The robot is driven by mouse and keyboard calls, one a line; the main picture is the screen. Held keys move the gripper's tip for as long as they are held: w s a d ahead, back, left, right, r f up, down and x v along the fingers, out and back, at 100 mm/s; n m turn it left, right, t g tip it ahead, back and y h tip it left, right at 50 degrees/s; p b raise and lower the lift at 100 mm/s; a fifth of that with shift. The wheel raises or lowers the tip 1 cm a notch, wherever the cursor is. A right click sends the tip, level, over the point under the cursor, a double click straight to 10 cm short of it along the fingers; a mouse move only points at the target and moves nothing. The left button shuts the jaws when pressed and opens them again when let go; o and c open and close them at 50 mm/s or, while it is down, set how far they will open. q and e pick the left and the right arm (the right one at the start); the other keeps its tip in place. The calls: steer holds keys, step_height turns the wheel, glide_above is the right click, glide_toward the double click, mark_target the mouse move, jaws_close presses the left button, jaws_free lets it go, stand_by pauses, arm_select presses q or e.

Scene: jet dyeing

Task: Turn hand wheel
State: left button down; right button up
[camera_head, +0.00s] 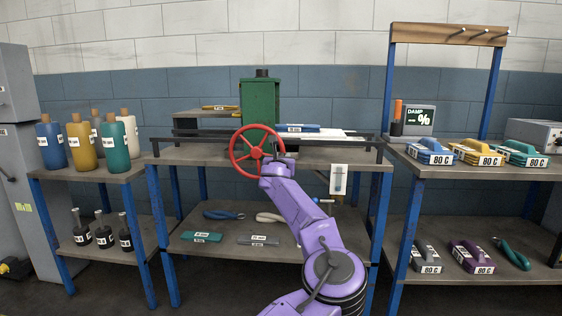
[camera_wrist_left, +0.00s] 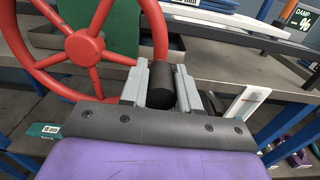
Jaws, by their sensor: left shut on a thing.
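The red spoked hand wheel (camera_head: 237,154) stands upright in front of the green machine housing (camera_head: 259,104) on the middle bench. It also shows at the upper left of the left wrist view (camera_wrist_left: 88,48). My left gripper (camera_head: 281,153) is at the wheel's right side. In the left wrist view, my left gripper's grey fingers (camera_wrist_left: 162,76) are closed on a black cylindrical handle (camera_wrist_left: 160,88) beside the red rim. The handle's join to the wheel is hidden. My right gripper is not in view.
A white card with a small lever (camera_head: 339,180) is at the bench front, right of my arm. Dye bottles (camera_head: 82,145) stand on the left bench. Labelled blocks (camera_head: 430,152) and a damp meter (camera_head: 419,120) are on the right bench. Tools lie on the lower shelf (camera_head: 215,248).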

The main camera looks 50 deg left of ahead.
arm_select(q)
steer(key=shift+f+m+b, duration=0.3)
steer(key=shift+f+m, duration=0.1)
steer(key=c, duration=0.8)
jaws_free()
steer(key=v, duration=1)
steer(key=shift+s+d, duration=0.15)
steer(key=shift+s, duration=0.05)
